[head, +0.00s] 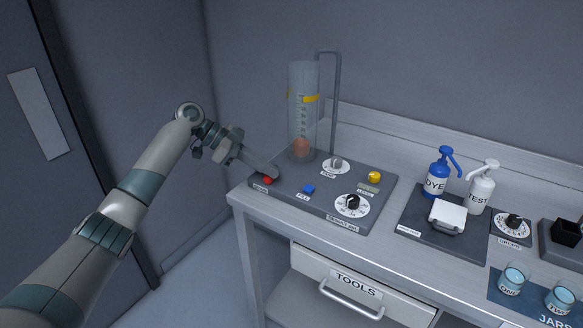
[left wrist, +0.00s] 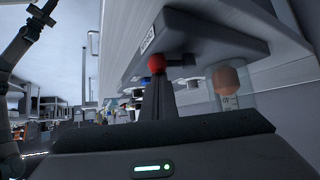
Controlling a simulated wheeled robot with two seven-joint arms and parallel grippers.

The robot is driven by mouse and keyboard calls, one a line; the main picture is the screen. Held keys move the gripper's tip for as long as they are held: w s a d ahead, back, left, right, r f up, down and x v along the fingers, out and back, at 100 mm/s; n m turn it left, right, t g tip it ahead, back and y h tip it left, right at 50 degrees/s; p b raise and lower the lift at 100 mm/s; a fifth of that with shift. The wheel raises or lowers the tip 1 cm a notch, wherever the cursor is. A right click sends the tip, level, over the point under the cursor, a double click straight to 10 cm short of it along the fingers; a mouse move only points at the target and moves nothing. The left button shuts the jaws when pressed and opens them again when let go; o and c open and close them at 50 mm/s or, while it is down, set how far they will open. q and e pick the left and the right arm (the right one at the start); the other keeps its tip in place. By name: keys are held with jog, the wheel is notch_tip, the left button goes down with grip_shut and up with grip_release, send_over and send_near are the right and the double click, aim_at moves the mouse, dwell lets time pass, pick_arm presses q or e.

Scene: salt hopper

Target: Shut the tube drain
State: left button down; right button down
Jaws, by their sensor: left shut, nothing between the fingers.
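The clear upright tube (head: 303,100) stands at the back of a dark panel on the bench, with an orange ball (head: 301,147) low inside. A red knob (head: 267,181) sits at the panel's front left corner. My left gripper (head: 272,172) is shut and empty, its tips right by the red knob. In the left wrist view, which is upside down, the shut fingers (left wrist: 158,84) point at the red knob (left wrist: 157,64); I cannot tell whether they touch it. A jointed arm at that view's left edge looks like my right one; its gripper is too small to read.
The panel also holds a blue button (head: 308,189), a grey dial (head: 336,163), a black dial (head: 352,203) and a yellow knob (head: 375,177). Blue and white pump bottles (head: 438,172) stand to the right. Left of the bench is open floor.

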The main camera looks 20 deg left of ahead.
pick_arm(q)
jog(key=shift+w, duration=0.1)
jog(key=shift+w+d, duration=0.2)
jog(key=shift+w, duration=0.5)
pick_arm(e)
jog(key=shift+f, duration=0.25)
jog(key=shift+s, duration=0.15)
